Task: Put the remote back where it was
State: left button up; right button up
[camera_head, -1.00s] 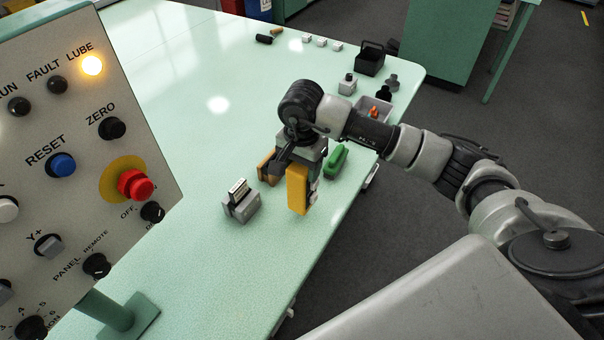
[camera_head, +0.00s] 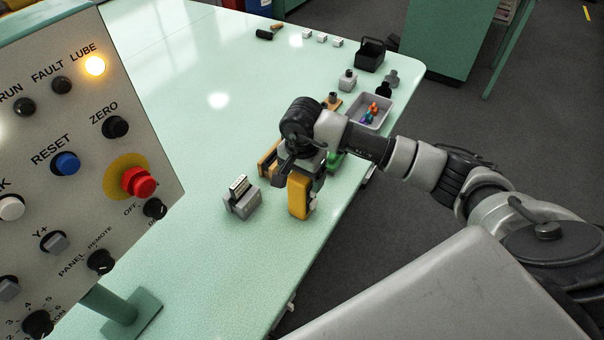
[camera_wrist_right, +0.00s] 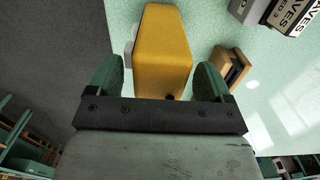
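The yellow remote (camera_head: 299,197) hangs upright below my right gripper (camera_head: 303,168), near the table's right edge. I cannot tell whether its lower end touches the table. In the right wrist view the yellow remote (camera_wrist_right: 162,50) lies between the two green fingers of my right gripper (camera_wrist_right: 158,78). My left gripper is not in view.
A grey holder with cards (camera_head: 241,199) stands left of the remote. A wooden block (camera_head: 267,160) and a green object (camera_head: 335,160) are behind. A grey tray (camera_head: 385,127) and black caddy (camera_head: 369,55) stand farther back. A control panel (camera_head: 90,130) fills the left.

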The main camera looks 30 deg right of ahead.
jog(key=shift+r, duration=0.3)
notch_tip(320, 180, up, 12)
jog(key=b, duration=0.2)
jog(key=shift+f+b, duration=0.15)
jog(key=shift+b, duration=0.2)
